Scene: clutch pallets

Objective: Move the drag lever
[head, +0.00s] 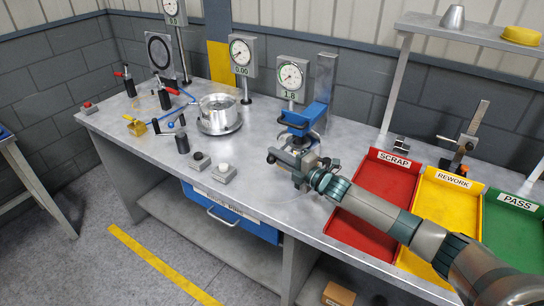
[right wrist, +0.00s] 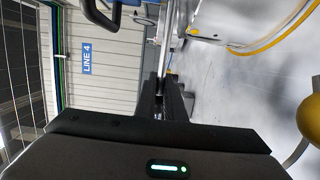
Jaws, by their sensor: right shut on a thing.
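My right gripper (head: 284,157) is low over the bench, just in front of the blue test stand (head: 318,115). It also shows in the right wrist view (right wrist: 163,98), with its dark fingers shut on a thin grey metal bar (right wrist: 166,42). I take this bar for the drag lever, but its other end cannot be made out. In the head view my gripper hides most of it. A dial gauge (head: 291,77) reading 1.8 is mounted at the stand. My left gripper is not in view.
A round metal part (head: 219,114) sits left of the gripper. Red scrap (head: 375,206), yellow rework (head: 442,212) and green pass trays (head: 513,235) lie to the right. The bench between button boxes and gripper is clear.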

